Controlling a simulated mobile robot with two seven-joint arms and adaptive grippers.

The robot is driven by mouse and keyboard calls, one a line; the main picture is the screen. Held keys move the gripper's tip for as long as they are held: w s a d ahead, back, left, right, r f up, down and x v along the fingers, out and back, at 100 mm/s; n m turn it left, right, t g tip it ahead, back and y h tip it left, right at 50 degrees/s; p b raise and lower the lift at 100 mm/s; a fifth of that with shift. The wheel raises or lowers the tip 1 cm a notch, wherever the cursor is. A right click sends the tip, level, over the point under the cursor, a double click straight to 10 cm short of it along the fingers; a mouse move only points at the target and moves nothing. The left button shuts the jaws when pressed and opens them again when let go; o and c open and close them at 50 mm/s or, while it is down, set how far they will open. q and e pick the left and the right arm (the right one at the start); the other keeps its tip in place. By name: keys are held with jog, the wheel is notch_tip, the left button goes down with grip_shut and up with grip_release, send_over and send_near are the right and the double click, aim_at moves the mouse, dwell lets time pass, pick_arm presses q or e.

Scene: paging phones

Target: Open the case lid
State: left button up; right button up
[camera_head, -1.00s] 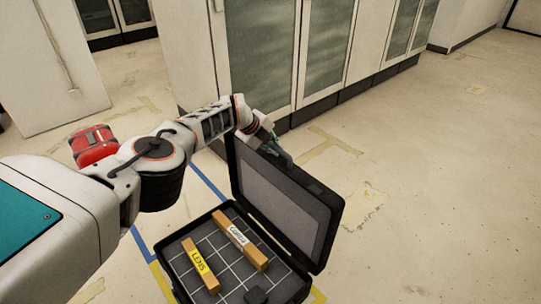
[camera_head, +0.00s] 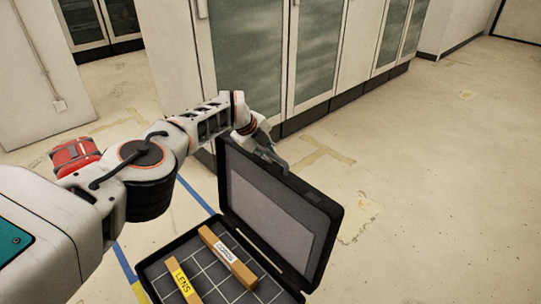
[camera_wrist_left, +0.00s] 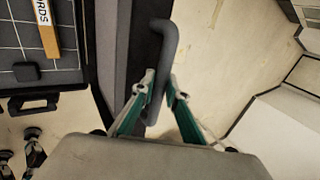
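The black case (camera_head: 165,262) lies open on the floor. Its lid (camera_head: 268,212) stands raised, roughly upright, showing a grey lining. My left gripper (camera_head: 268,152) is at the top edge of the lid. In the left wrist view the lid's grey handle (camera_wrist_left: 168,40) runs between the fingers of my left gripper (camera_wrist_left: 165,92), which look closed in on it. The fingers hide part of the handle. My right gripper is not in view.
A yellow-labelled LENS block (camera_head: 183,280) and a white-labelled block (camera_head: 228,258) lie on the case's gridded base. Cabinets (camera_head: 318,55) stand behind. Bare floor (camera_head: 440,200) lies to the right.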

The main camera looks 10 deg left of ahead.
pick_arm(q)
jog(key=shift+o, duration=1)
jog(key=shift+w+a+r, duration=0.1)
jog(key=shift+a+r, duration=0.15)
jog(key=shift+r, duration=0.1)
jog(key=shift+d+f, duration=0.15)
jog(key=shift+f, duration=0.2)
